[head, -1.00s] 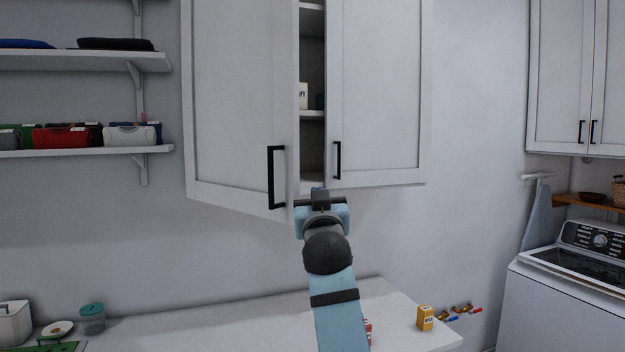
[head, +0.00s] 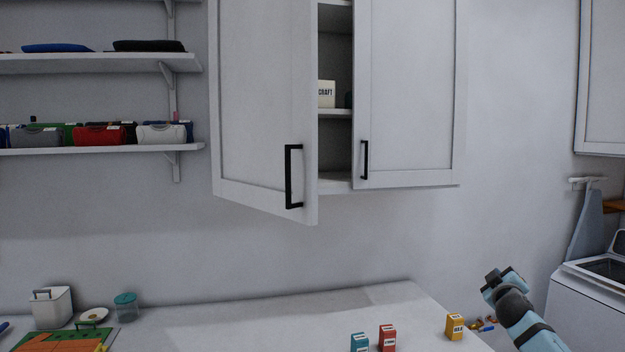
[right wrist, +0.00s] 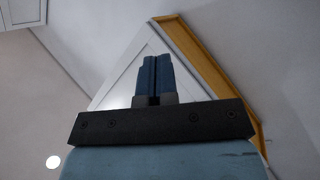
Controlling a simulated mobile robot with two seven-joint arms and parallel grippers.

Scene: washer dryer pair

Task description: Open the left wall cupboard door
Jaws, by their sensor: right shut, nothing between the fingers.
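The wall cupboard hangs in the upper middle of the head view. Its left door (head: 262,100) stands partly open, swung out toward me, with a black bar handle (head: 293,177) near its lower right corner. The right door (head: 408,90) looks closed and has its own black handle (head: 365,160). A gap between the doors shows shelves and a white box marked CRAFT (head: 326,94). My right gripper (head: 492,276) is at the lower right, well away from the cupboard and touching neither handle. Its fingers are together and empty in the right wrist view (right wrist: 156,75). My left gripper is out of view.
A white counter (head: 240,325) runs below, with small boxes, including a yellow one (head: 454,326), near its right end. Shelves with folded cloths and bags (head: 100,63) are at the left. A washer (head: 590,300) stands at the right. Space before the cupboard is clear.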

